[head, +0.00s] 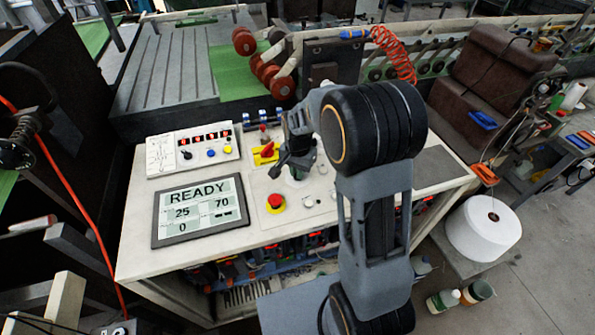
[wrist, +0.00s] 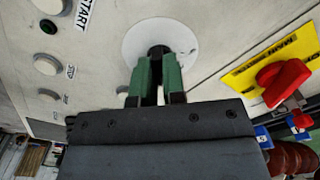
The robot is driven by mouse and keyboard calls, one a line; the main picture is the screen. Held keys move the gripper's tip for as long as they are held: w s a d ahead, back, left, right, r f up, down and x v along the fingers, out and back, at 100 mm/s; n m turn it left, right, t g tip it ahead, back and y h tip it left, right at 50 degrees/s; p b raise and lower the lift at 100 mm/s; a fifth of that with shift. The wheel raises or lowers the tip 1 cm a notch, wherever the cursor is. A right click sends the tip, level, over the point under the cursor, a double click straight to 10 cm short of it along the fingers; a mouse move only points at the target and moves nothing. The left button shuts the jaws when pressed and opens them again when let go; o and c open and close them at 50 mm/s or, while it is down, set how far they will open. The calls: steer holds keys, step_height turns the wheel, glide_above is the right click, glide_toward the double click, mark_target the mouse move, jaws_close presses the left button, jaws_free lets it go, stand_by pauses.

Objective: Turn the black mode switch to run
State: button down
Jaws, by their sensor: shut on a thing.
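The black mode switch (wrist: 157,50) stands on a round pale plate (wrist: 182,35) on the console, seen in the wrist view. My gripper (wrist: 158,68) has its two green-padded fingers closed on either side of the switch, with a narrow gap between them lower down. The fingers hide most of the switch, so its pointing direction and the plate's markings cannot be read. In the head view my gripper (head: 297,172) reaches down to the console top and its fingers hide the switch there.
A red main switch (wrist: 283,80) on a yellow plate is close to the right in the wrist view. Labelled buttons, including START (wrist: 48,27), are on the left. The head view shows a red stop button (head: 276,202) and a screen reading READY (head: 200,209).

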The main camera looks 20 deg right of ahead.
stand_by(0.6)
steer(key=c, duration=1.2)
jaws_free()
steer(key=shift+r, duration=0.1)
step_height(320, 180, up, 14)
steer(key=b, duration=0.1)
steer(key=s+f+n+t, duration=0.1)
steer(key=s+n+t, duration=0.3)
steer(key=s, duration=1.2)
steer(key=n, duration=0.4)
steer(key=shift+s+n, duration=0.4)
